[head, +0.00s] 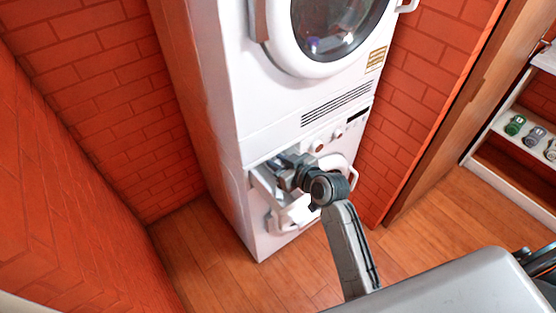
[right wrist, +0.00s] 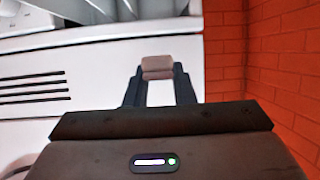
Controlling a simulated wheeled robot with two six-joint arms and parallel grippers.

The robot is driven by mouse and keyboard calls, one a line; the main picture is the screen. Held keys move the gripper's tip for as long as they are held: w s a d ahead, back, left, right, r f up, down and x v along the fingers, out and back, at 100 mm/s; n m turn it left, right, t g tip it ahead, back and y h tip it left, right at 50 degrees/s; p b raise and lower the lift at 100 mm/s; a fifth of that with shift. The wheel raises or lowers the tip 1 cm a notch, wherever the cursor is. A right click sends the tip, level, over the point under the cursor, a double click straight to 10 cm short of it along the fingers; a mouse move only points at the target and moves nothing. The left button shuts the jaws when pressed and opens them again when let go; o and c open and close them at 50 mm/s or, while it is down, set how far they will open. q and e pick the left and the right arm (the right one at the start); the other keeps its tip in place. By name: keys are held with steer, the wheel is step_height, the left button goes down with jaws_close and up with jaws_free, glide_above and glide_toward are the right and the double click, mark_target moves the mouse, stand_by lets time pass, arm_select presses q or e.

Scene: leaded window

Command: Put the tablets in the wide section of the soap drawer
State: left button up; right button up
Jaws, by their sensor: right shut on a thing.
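A pinkish-brown tablet (right wrist: 157,67) is held between the two fingertips of my right gripper (right wrist: 158,75) in the right wrist view. In the head view my right gripper (head: 280,166) is at the front of the lower white machine, over the pulled-out soap drawer (head: 262,186). The tablet cannot be made out there. In the right wrist view, white walls and grey recesses that look like the drawer (right wrist: 95,12) show at the top, beyond the tablet. Which section the tablet is over, and what lies inside, I cannot tell. My left gripper does not show.
A second white machine with a round door (head: 338,25) is stacked above. White handles (head: 290,214) stick out below the drawer. Red brick walls (head: 100,80) stand on both sides. A shelf (head: 515,135) with several small items is at the right. Wooden floor (head: 190,245) is clear.

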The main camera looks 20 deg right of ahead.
steer(key=shift+f+b, duration=0.35)
steer(key=shift+f, duration=0.15)
step_height(320, 180, down, 4)
steer(key=b, duration=0.4)
steer(key=shift+a+r, duration=0.1)
steer(key=shift+f+b, duration=0.3)
steer(key=shift+f, duration=0.25)
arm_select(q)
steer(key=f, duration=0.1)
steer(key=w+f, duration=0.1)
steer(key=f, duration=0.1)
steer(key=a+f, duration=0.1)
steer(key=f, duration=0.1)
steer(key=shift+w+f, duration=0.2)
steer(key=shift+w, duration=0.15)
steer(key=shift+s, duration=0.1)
arm_select(e)
steer(key=o, duration=1)
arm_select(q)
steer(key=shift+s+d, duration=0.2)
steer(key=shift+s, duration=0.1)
arm_select(e)
steer(key=shift+o, duration=0.2)
